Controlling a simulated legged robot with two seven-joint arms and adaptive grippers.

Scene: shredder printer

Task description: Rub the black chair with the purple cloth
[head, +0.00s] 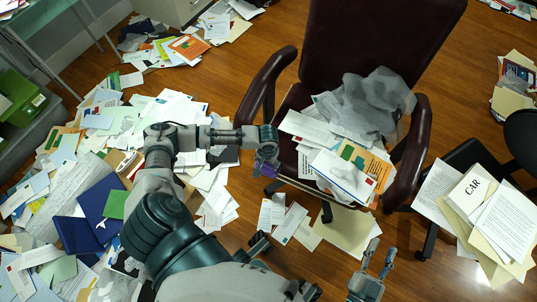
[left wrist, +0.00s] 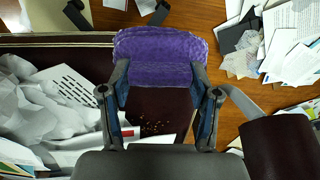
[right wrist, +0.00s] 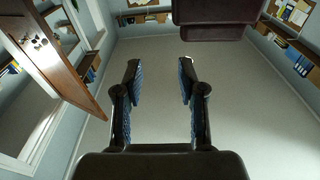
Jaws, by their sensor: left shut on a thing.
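My left gripper (head: 267,155) is shut on the purple cloth (head: 268,170) at the front left of a dark maroon armchair (head: 375,40). In the left wrist view the purple cloth (left wrist: 160,55) is a folded wad between the fingertips, over the seat's front edge (left wrist: 50,40). I cannot tell if the cloth touches the seat. A black chair (head: 522,130) stands at the far right, partly cut off, with papers over its seat. My right gripper (head: 377,258) points up near the bottom; in the right wrist view its fingers (right wrist: 160,80) are apart and empty.
Papers and a grey crumpled sheet (head: 365,105) cover much of the maroon seat. A white "CAR" sheet (head: 475,190) lies on the black chair's pile. Papers and blue folders (head: 100,215) litter the left floor. Green boxes (head: 20,100) stand far left. Wood floor behind the chairs is clearer.

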